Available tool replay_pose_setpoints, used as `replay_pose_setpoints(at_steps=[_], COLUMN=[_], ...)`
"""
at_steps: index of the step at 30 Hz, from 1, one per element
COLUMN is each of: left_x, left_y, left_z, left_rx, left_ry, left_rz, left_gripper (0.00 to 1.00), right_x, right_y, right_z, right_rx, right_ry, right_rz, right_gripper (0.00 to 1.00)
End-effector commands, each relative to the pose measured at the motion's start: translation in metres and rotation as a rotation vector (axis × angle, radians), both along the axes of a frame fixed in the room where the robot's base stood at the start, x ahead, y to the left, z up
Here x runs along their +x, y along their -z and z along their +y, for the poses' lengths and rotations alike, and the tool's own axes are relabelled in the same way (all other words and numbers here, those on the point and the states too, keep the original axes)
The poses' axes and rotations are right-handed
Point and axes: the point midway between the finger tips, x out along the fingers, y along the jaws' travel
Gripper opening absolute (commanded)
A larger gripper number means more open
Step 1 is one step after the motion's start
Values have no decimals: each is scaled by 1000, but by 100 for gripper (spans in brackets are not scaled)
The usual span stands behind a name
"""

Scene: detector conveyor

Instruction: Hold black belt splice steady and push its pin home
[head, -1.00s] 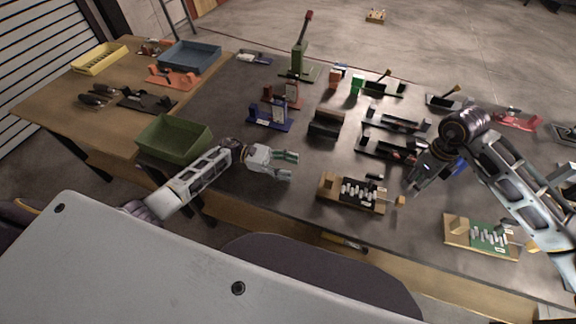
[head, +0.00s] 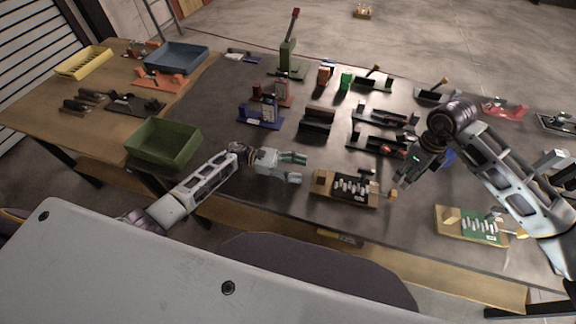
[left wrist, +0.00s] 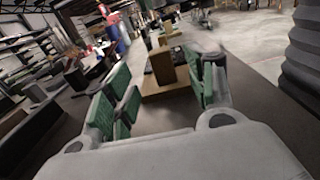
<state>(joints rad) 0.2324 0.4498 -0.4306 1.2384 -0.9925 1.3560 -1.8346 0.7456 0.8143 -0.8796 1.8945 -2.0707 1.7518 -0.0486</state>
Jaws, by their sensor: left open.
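The black belt splice (head: 356,187) sits on a wooden board near the table's front edge, with pale bars across its black bed. A pin with a light knob (head: 391,196) stands out at its right end. My left gripper (head: 301,168) is open and empty, just left of the board's wooden end block. In the left wrist view, the wooden block (left wrist: 171,72) shows beyond and between the green-padded fingers (left wrist: 160,95). My right gripper (head: 401,182) hangs close to the pin end, apparently apart from it. Its finger opening is too small to tell.
A green belt splice (head: 473,226) on a wooden board lies to the right. A green bin (head: 165,143) stands left of my left arm. Several black fixtures (head: 378,144) and a blue stand (head: 260,115) fill the table behind.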

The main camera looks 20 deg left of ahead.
Motion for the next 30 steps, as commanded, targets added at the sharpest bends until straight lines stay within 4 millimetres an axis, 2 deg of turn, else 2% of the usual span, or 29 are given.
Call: replay_pose_setpoints(at_steps=[16, 22, 30], left_x=[0, 0, 0], left_y=[0, 0, 0], left_z=[-64, -76, -79], left_rx=[-1, 1, 1], left_ry=[0, -1, -1], left_rz=[0, 0, 0], left_gripper=[55, 55, 55], right_x=[0, 0, 0], right_y=[0, 0, 0], right_z=[0, 0, 0], right_rx=[0, 0, 0], right_ry=[0, 0, 0], right_rz=[0, 0, 0], right_gripper=[36, 36, 36])
